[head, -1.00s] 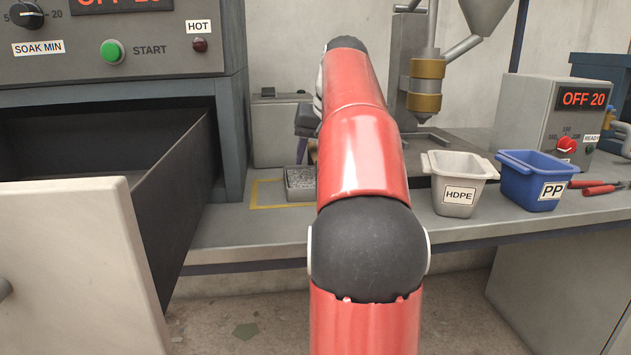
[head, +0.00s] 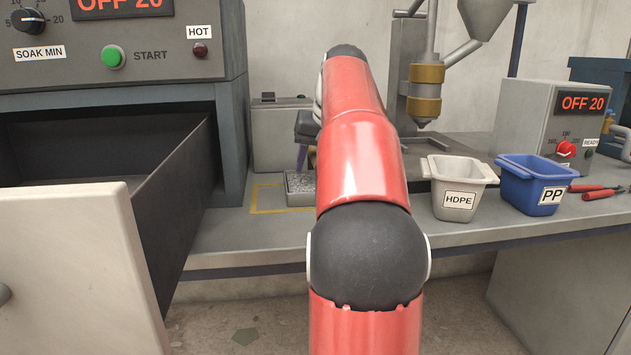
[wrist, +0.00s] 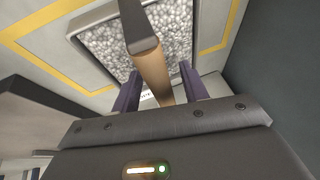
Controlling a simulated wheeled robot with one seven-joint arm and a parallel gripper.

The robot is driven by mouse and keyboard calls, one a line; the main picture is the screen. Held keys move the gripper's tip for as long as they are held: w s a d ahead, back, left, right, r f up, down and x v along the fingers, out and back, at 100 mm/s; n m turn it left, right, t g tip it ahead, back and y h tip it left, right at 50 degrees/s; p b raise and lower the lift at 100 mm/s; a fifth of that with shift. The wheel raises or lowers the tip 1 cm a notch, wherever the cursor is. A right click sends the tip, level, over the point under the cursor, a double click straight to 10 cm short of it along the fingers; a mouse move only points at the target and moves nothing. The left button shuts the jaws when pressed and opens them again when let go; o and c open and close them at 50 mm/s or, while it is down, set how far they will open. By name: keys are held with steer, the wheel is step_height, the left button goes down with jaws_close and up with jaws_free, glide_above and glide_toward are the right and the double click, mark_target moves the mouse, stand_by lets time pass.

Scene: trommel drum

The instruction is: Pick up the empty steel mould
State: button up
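The steel mould (head: 299,197) sits on the bench inside a yellow taped outline, partly hidden behind my arm. In the wrist view the mould (wrist: 190,52) looks filled with grey-white granules, not empty. A dark metal strap and a wooden handle (wrist: 155,78) rise over it toward the camera. My gripper (wrist: 158,74) has its two purple fingers apart, one on each side of the handle. A gap shows at the right finger; contact at the left cannot be told. In the head view one purple finger (head: 302,156) shows just above the mould.
An open oven drawer (head: 75,240) juts out at left. An HDPE tub (head: 458,187) and a PP tub (head: 530,182) stand to the right, with red-handled pliers (head: 605,192) beyond. A grey box (head: 280,135) stands behind the mould. Bare bench lies in front.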

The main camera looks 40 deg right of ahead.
jaws_close()
steer(key=shift+r, duration=0.2)
stand_by(0.3)
